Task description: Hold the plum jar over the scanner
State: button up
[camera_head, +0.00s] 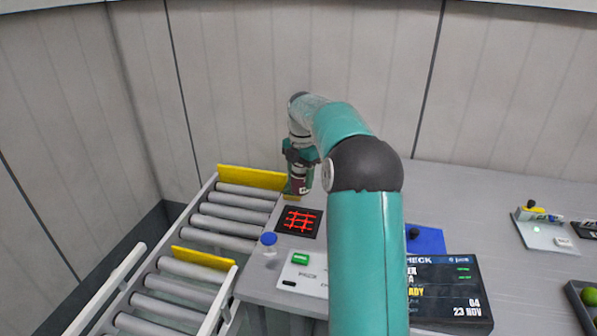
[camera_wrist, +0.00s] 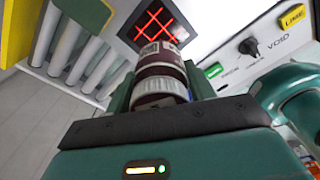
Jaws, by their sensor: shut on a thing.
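The plum jar (camera_head: 299,185) is dark purple-red with a pale label. My gripper (camera_head: 300,168) is shut on it and holds it up near the back of the grey bench. In the wrist view the jar (camera_wrist: 158,80) sits between the two fingers of my gripper (camera_wrist: 160,88). The scanner (camera_head: 299,221) is a black square with glowing red crossed lines, set in the bench top. In the head view the jar appears just behind the scanner. The scanner also shows beyond the jar in the wrist view (camera_wrist: 153,22), partly hidden by it. The exact height is unclear.
A roller conveyor (camera_head: 220,225) with yellow stops lies left of the bench. A blue-capped bottle (camera_head: 269,246) stands in front of the scanner, near a panel with a green button (camera_head: 300,259). A dark display (camera_head: 447,290) and a blue mat (camera_head: 428,241) lie right of my arm.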

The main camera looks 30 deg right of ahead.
jog(key=shift+w+d+f, duration=0.1)
jog(key=shift+w+f, duration=0.4)
jog(key=shift+w, duration=0.05)
jog(key=shift+s+f, duration=0.45)
jog(key=shift+f, duration=0.05)
notch_tip(320, 180, down, 6)
jog(key=shift+w+f, duration=0.1)
jog(key=shift+f, duration=0.1)
jog(key=shift+w+f, duration=0.1)
jog(key=shift+f, duration=0.1)
jog(key=shift+r, duration=2.3)
